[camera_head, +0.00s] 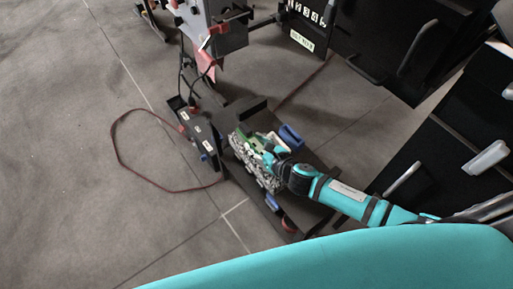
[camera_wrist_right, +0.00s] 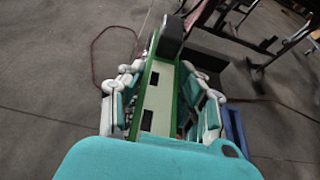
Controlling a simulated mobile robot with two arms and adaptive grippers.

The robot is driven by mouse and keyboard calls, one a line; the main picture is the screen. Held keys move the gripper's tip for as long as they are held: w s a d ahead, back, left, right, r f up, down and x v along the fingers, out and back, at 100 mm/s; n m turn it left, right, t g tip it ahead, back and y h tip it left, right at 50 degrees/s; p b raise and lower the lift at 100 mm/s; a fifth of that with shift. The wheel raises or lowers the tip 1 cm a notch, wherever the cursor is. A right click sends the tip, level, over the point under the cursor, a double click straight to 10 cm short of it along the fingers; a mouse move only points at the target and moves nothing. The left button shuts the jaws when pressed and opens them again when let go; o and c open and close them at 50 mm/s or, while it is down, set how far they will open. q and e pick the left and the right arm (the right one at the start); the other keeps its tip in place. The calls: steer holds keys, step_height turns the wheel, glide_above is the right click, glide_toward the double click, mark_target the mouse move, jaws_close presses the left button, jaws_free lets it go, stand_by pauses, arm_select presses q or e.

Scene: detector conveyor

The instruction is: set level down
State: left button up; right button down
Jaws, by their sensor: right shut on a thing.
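A green and white level (camera_head: 242,141) is in my right gripper (camera_head: 264,154), over a dark low cart (camera_head: 310,208). In the right wrist view the level (camera_wrist_right: 158,98) runs lengthwise between the two white and teal fingers of the right gripper (camera_wrist_right: 165,103), which is shut on it. The level's far end meets a dark rounded part. I cannot tell whether the level touches anything below. My left gripper is in neither view.
Grey, chain-like material (camera_head: 257,172) lies on the cart beneath the gripper. A blue object (camera_head: 291,136) stands beside it. A red cable (camera_head: 118,150) loops on the open floor at left. Black cabinets with handles (camera_head: 415,45) stand at right.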

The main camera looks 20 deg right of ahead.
steer(key=shift+f, duration=0.9)
steer(key=shift+f, duration=0.1)
steer(key=c, duration=0.9)
jaws_free()
steer(key=shift+f, duration=0.1)
steer(key=shift+s+r, duration=0.15)
steer(key=shift+r, duration=0.05)
steer(key=v, duration=1.1)
steer(key=shift+s+d+r, duration=0.15)
steer(key=shift+s+r, duration=0.1)
steer(key=shift+s, duration=0.05)
